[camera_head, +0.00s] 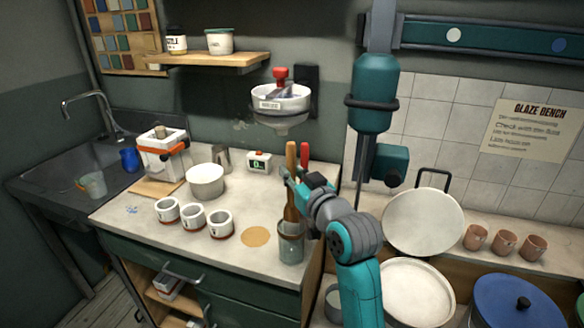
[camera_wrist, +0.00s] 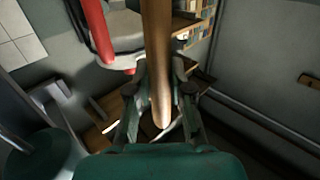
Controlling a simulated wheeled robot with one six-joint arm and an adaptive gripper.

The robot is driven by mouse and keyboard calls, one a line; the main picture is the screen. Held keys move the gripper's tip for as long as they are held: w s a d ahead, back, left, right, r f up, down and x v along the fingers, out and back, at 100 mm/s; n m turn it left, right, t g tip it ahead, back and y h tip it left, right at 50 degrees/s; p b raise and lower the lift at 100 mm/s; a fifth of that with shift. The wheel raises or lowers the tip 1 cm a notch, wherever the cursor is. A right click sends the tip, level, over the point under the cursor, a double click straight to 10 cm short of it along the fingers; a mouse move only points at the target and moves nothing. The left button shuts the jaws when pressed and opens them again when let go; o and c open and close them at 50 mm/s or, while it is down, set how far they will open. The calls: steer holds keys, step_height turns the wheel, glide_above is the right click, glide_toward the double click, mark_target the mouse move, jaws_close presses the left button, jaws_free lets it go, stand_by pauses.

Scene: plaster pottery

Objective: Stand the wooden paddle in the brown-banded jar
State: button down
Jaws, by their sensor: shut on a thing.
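The wooden paddle (camera_head: 292,205) is upright, its handle rising through my gripper (camera_head: 291,174). My gripper is shut on its handle. In the wrist view the paddle's handle (camera_wrist: 157,50) runs between the fingers of my gripper (camera_wrist: 160,95). The paddle's lower end is at the mouth of a grey jar (camera_head: 291,246) on the counter; I cannot tell how far inside it is. No brown band shows clearly on this jar. Several small white pots (camera_head: 193,217) with reddish-brown bases stand to the left; which thing is the brown-banded jar is unclear.
A red-handled tool (camera_head: 304,154) stands close beside the paddle and also shows in the wrist view (camera_wrist: 98,32). A white funnel (camera_head: 281,101) hangs on the wall above. A tan disc (camera_head: 256,236) lies left of the grey jar. A white bowl (camera_head: 205,181) stands farther left.

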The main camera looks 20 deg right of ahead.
steer(key=shift+f, duration=0.15)
steer(key=c, duration=1)
jaws_free()
steer(key=shift+o, duration=0.2)
steer(key=s+d, duration=0.2)
steer(key=s, duration=1)
steer(key=shift+w+f, duration=0.1)
